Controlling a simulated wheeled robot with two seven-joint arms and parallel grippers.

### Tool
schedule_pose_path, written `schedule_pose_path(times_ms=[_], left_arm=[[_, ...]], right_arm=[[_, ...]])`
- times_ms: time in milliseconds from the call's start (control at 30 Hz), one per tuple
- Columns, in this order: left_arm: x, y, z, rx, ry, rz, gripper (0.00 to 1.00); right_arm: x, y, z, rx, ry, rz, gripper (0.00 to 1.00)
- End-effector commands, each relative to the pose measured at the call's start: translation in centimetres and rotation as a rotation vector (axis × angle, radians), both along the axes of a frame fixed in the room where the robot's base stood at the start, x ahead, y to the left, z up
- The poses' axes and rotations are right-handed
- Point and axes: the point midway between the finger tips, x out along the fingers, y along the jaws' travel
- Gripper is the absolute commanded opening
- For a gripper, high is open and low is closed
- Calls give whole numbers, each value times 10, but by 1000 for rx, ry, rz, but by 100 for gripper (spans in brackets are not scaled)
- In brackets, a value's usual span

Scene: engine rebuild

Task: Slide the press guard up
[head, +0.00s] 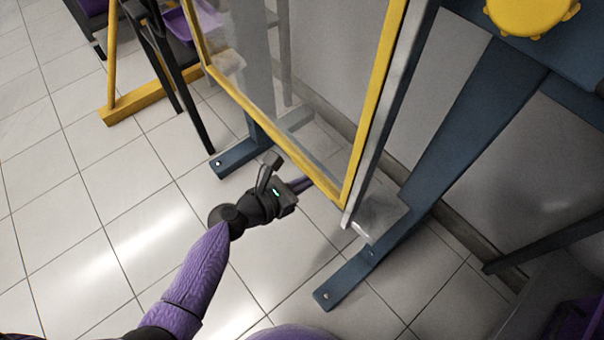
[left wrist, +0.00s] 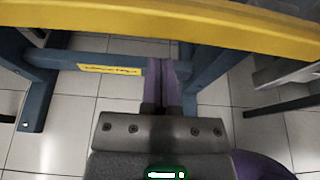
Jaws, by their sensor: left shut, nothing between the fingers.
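The press guard is a clear panel in a yellow frame (head: 383,62), standing between blue press posts. Its yellow bottom rail (head: 280,143) slants across the head view and fills the top of the left wrist view (left wrist: 160,27). My left gripper (head: 303,184) is shut and empty, with its purple fingers close to the bottom rail near its lower right end. In the left wrist view the shut fingers (left wrist: 162,66) point toward the rail, and their tips end just short of its edge in the picture. I cannot tell whether they touch it. My right gripper is out of view.
Blue press feet (head: 345,282) stand on the white tiled floor (head: 90,200). A blue crossbar with a yellow label (left wrist: 110,69) lies beyond my fingers. A yellow stand (head: 150,104) is at the back left. The floor left of my arm is clear.

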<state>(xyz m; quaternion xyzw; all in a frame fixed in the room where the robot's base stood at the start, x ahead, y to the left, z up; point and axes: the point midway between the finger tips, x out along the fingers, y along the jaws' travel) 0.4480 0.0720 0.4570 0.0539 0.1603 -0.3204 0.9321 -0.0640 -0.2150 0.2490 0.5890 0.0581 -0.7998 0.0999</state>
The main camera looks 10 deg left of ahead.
Motion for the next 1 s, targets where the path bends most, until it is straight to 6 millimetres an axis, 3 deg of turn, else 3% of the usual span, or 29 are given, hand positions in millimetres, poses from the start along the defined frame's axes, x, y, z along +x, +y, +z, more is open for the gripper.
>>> schedule_pose_path(times_ms=[33, 100, 300, 767, 833, 1000], left_arm=[[0, 0, 13, 0, -8, -2, 0], [0, 0, 21, 1, -7, -2, 0], [0, 0, 33, 1, -3, -1, 0], [0, 0, 38, 0, -3, -1, 0], [0, 0, 44, 0, -5, -1, 0], [1, 0, 75, -1, -10, 0, 0]], right_arm=[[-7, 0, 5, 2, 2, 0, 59], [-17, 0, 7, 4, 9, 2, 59], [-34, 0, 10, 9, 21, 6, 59], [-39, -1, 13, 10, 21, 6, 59], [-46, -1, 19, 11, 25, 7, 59], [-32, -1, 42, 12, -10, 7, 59]])
